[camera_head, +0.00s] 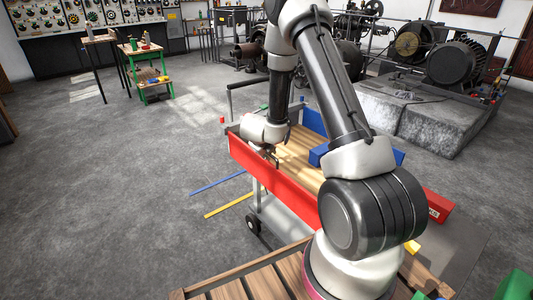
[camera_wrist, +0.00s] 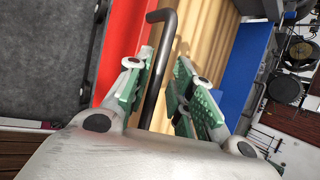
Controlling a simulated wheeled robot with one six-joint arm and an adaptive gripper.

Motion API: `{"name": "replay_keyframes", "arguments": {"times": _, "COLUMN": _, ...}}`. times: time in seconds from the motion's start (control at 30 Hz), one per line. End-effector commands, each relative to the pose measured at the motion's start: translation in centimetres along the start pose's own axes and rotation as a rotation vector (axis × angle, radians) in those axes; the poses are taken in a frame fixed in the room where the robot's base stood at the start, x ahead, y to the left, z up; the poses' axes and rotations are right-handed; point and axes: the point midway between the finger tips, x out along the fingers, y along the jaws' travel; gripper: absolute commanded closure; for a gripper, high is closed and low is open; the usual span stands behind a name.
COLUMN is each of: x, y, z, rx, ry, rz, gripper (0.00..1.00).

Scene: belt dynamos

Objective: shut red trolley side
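The red trolley side (camera_head: 275,180) is a long panel along the near left edge of the trolley; it also shows in the wrist view (camera_wrist: 121,35). I cannot tell whether it is fully upright or leans outward. My gripper (camera_head: 272,157) is just above and inside its top edge, toward the far end. In the wrist view my gripper (camera_wrist: 164,65) has its green-padded fingers apart. A dark bent bar (camera_wrist: 161,60) passes between them, closer to the left finger. Whether it touches a pad is unclear. What the bar joins is hidden.
The trolley has a wooden deck (camera_head: 297,153) and a blue side (camera_head: 313,121) opposite; a blue block (camera_head: 319,155) lies on the deck. Blue (camera_head: 217,184) and yellow (camera_head: 228,205) strips mark the floor left. A slatted wooden surface (camera_head: 255,283) is near front.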

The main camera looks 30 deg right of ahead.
Motion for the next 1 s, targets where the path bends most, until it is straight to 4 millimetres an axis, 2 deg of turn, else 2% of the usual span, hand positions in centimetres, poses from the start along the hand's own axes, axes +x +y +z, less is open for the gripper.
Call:
{"name": "replay_keyframes", "arguments": {"times": 0.37, "x": -0.1, "y": 0.3, "z": -0.2, "rx": -0.002, "ry": 0.004, "rz": 0.005, "gripper": 0.69}}
{"name": "replay_keyframes", "arguments": {"times": 0.47, "x": -0.7, "y": 0.3, "z": -0.1, "rx": -0.003, "ry": 0.003, "rz": 0.006, "gripper": 0.69}}
{"name": "replay_keyframes", "arguments": {"times": 0.57, "x": -2.3, "y": 0.3, "z": 0.0, "rx": -0.002, "ry": 0.001, "rz": 0.005, "gripper": 0.69}}
{"name": "replay_keyframes", "arguments": {"times": 0.8, "x": -7.7, "y": 0.2, "z": 0.0, "rx": -0.002, "ry": -0.001, "rz": 0.003, "gripper": 0.69}}
{"name": "replay_keyframes", "arguments": {"times": 1.0, "x": -11.0, "y": 0.1, "z": 0.0, "rx": -0.001, "ry": 0.000, "rz": 0.004, "gripper": 0.69}}
